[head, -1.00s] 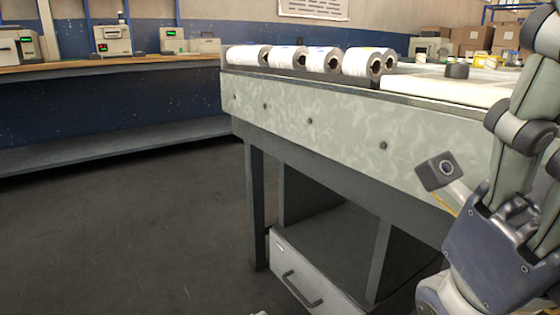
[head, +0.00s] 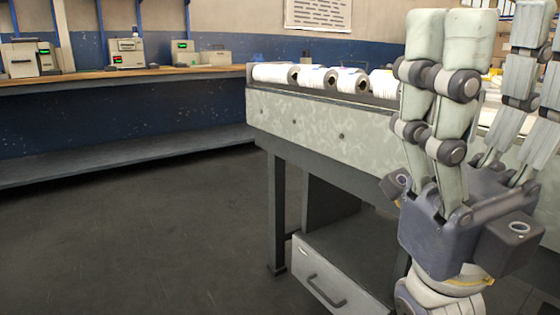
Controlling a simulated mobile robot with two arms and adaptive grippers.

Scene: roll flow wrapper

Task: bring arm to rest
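My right gripper (head: 503,45) stands upright at the right side of the head view, with its wrist at the bottom edge. Its grey-green jointed fingers point up and are spread apart, with nothing seen between them. It is in front of the pale speckled workbench (head: 300,118) and hides much of its right part. My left gripper is not in view.
Several white rolls (head: 274,73) lie along the bench's back edge. A drawer unit (head: 335,277) stands under the bench. A long counter (head: 100,75) with small machines (head: 126,53) runs along the blue wall. The dark floor (head: 150,230) at left is clear.

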